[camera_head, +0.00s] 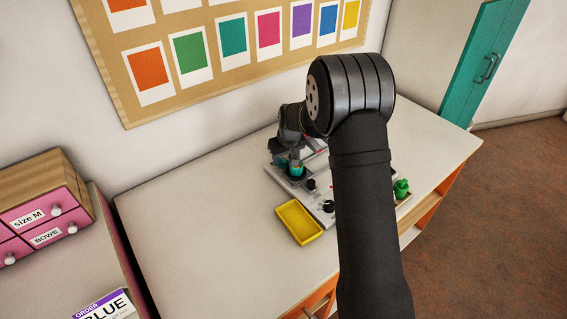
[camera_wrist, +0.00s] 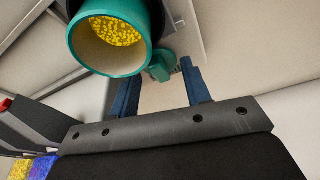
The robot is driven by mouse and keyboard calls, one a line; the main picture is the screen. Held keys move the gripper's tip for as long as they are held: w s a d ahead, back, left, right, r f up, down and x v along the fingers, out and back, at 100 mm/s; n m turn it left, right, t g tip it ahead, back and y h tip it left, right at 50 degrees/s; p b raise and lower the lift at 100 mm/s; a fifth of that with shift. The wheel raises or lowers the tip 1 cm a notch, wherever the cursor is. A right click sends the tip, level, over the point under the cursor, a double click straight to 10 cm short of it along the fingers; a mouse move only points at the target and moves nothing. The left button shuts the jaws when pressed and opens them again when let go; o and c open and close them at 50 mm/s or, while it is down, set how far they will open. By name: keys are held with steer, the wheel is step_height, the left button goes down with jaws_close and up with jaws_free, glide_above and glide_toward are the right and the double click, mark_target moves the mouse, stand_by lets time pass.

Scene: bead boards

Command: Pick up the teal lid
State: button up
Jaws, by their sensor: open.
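A teal piece that looks like the lid (camera_wrist: 161,66) shows in the wrist view, just beyond and between the blue fingertips of my gripper (camera_wrist: 160,75). I cannot tell whether the fingers touch it. My gripper is open. A teal-rimmed jar (camera_wrist: 85,58) with yellow beads inside is large at the top left of the wrist view, close beside the left finger. In the head view, my gripper (camera_head: 294,157) points down over the board, and a teal object (camera_head: 297,169) shows at its tip. My arm hides much of the board there.
The board (camera_head: 322,195) holds small black knobs. A yellow tray (camera_head: 299,221) lies in front of it, and a green object (camera_head: 401,188) stands to the right. Pink drawers (camera_head: 45,219) are at the left. The table's left part is clear.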

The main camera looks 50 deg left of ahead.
mark_target(284, 160)
jaws_close()
steer(key=shift+r, duration=0.15)
step_height(284, 160, up, 17)
steer(key=shift+d+f+n+g, duration=0.1)
steer(key=shift+d+f+n, duration=0.25)
steer(key=shift+d+f, duration=1.15)
steer(key=shift+d+f+n+g, duration=0.1)
steer(key=shift+d+f+n, duration=0.5)
steer(key=shift+f, duration=1.45)
steer(key=shift+d+f+n+g, duration=0.1)
steer(key=shift+d+f+n, duration=0.05)
steer(key=shift+d+f, duration=1.4)
